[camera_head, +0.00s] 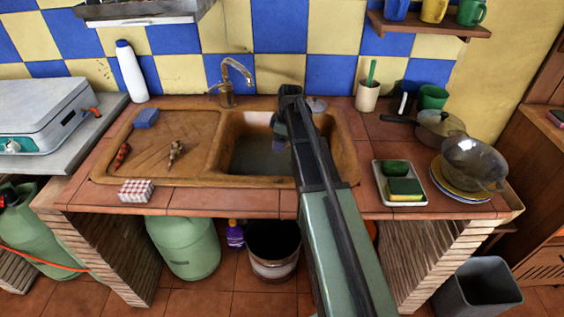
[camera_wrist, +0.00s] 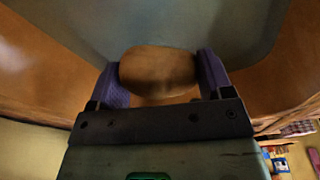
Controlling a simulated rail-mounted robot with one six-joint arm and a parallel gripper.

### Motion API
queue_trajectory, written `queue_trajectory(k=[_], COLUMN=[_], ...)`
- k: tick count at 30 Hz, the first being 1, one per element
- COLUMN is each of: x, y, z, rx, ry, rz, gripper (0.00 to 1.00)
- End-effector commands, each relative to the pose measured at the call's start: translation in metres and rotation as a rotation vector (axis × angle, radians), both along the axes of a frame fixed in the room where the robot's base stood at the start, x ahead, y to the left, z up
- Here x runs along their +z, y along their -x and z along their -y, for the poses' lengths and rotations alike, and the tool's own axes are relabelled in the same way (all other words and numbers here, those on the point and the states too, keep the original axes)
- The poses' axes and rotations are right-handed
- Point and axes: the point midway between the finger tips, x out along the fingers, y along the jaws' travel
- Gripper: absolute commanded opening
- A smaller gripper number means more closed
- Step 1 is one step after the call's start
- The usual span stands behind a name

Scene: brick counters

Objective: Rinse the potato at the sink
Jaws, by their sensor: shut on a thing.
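The brown potato (camera_wrist: 158,68) is held between the two purple finger pads of my gripper (camera_wrist: 160,82) in the wrist view. In the head view my gripper (camera_head: 280,130) is over the right part of the sink basin (camera_head: 245,160), pointing down; I cannot make out the potato there. The tan sink has a drainboard (camera_head: 150,140) on its left. The curved metal faucet (camera_head: 230,85) stands behind the basin, to the left of my gripper. I see no water stream from its spout. The basin floor looks grey and dim.
On the drainboard lie a blue sponge (camera_head: 146,118) and small items. A white bottle (camera_head: 131,72) stands behind. To the right are a tray with sponges (camera_head: 400,185), a pan (camera_head: 437,127), a colander (camera_head: 472,162) and a cup with a brush (camera_head: 368,95).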

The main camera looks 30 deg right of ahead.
Motion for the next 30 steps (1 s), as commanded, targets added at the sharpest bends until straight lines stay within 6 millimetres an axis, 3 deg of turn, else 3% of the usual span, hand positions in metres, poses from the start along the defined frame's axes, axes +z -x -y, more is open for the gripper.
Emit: queue_trajectory(k=[1, 18, 30], x=[0.011, 0.070, 0.069], y=[0.000, 0.000, 0.000], z=[0.000, 0.000, 0.000], rx=[0.000, 0.000, 0.000], ry=[0.000, 0.000, 0.000], rz=[0.000, 0.000, 0.000], gripper=[0.49, 0.49, 0.49])
